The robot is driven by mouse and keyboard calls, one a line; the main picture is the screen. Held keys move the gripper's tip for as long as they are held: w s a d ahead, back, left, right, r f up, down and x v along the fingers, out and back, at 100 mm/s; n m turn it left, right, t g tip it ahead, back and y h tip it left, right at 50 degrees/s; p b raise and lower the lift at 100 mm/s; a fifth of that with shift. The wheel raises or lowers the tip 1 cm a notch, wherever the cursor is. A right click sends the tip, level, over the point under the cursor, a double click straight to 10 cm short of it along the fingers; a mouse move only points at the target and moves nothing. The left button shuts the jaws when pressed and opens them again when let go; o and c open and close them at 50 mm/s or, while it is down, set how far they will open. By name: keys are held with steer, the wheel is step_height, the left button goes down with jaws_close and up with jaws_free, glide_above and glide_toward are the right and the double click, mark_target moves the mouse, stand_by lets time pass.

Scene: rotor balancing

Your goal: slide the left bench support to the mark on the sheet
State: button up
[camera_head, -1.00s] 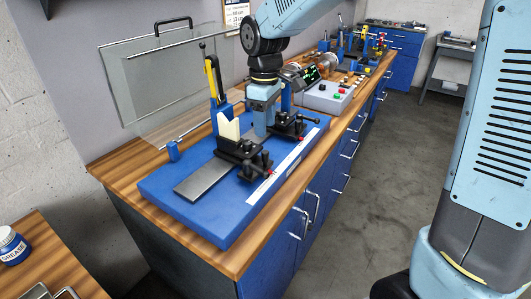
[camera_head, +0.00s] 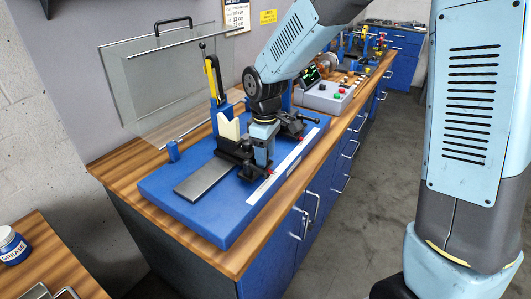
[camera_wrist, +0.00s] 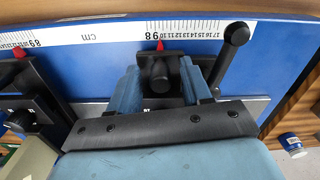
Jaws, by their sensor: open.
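The left bench support (camera_head: 232,150), a black carriage with a cream V-shaped block (camera_head: 229,127), stands on the steel rail (camera_head: 203,179) of the blue bench (camera_head: 222,227). My gripper (camera_head: 261,160) is down at this support. In the wrist view my gripper's pale blue fingers (camera_wrist: 160,88) stand open on both sides of the support's black knob (camera_wrist: 160,72). The support's red pointer (camera_wrist: 160,45) meets the white scale (camera_wrist: 120,33). The other support (camera_head: 290,124) is farther along the rail; its pointer (camera_wrist: 19,52) shows at left. A white sheet (camera_head: 235,14) hangs on the wall, its writing too small to read surely.
A blue upright with a yellow part (camera_head: 212,80) and a clear panel (camera_head: 165,80) stand behind the rail. A black lever with a round knob (camera_wrist: 237,33) rises beside my fingers. A control box (camera_head: 327,95) is beyond the bench. The near rail end is clear.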

steer(key=shift+c, duration=0.5)
jaws_close()
